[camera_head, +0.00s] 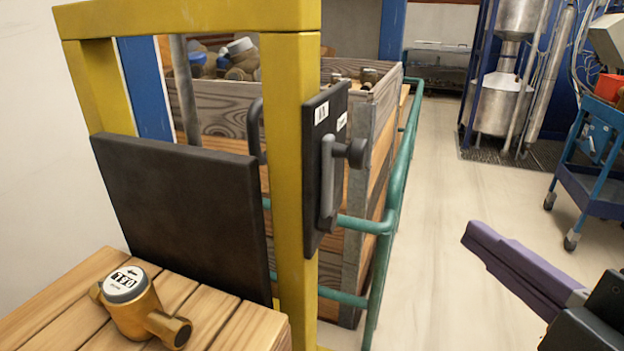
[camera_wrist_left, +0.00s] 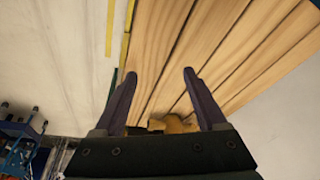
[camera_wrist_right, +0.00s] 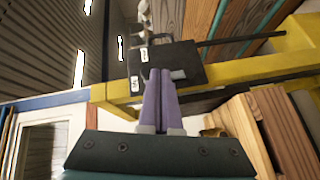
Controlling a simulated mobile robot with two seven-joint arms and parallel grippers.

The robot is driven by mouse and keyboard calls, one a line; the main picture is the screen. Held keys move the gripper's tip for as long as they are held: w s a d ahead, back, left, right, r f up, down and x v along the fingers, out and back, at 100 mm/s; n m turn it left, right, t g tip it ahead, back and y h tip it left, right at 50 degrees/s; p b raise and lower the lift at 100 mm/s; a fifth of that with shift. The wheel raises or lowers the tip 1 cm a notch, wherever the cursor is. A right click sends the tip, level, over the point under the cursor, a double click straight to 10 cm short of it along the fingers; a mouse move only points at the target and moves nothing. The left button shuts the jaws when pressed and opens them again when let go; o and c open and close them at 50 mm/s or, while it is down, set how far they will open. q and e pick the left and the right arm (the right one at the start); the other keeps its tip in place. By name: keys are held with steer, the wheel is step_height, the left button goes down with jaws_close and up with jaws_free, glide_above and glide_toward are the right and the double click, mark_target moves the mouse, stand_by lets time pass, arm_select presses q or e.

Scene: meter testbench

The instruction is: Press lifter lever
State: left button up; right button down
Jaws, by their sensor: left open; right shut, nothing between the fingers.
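The lifter lever (camera_head: 327,180) is a grey handle with a dark round knob on a black plate (camera_head: 316,205), fixed to the side of a yellow post (camera_head: 290,160). My right gripper (camera_head: 475,240) is shut and empty, to the right of the lever and apart from it in the head view. In the right wrist view its purple fingers (camera_wrist_right: 160,80) are together and point at the black lever plate (camera_wrist_right: 165,60); whether they touch anything there is unclear. My left gripper (camera_wrist_left: 155,75) is open and empty above wooden slats (camera_wrist_left: 170,40), and is outside the head view.
A brass water meter (camera_head: 130,300) sits on the slatted wooden top (camera_head: 235,320) at front left. A black panel (camera_head: 185,210) stands behind it. Wooden crates with meters and a green rail (camera_head: 400,170) lie beyond the post. A blue cart (camera_head: 590,190) stands at right; the floor between is clear.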

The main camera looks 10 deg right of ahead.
arm_select(q)
step_height(320, 180, down, 2)
steer(key=shift+b, duration=0.65)
arm_select(e)
steer(key=a+n+y, duration=0.1)
steer(key=n, duration=0.1)
steer(key=s+a+n+y, duration=0.1)
steer(key=a+n+y, duration=0.1)
steer(key=n, duration=0.1)
steer(key=s+a+n+t+y, duration=0.1)
steer(key=a+n+y, duration=0.1)
steer(key=shift+a+f+n, duration=0.1)
steer(key=shift+n, duration=0.2)
arm_select(q)
steer(key=shift+d, duration=0.1)
arm_select(e)
steer(key=shift+w, duration=0.1)
arm_select(q)
steer(key=shift+r, duration=0.1)
arm_select(e)
steer(key=p, duration=0.2)
glide_toward(337, 155)
steer(key=w+a, duration=0.2)
steer(key=w, duration=0.1)
arm_select(q)
steer(key=shift+r, duration=1.15)
arm_select(e)
steer(key=shift+w+d, duration=0.45)
steer(key=shift+d, duration=0.05)
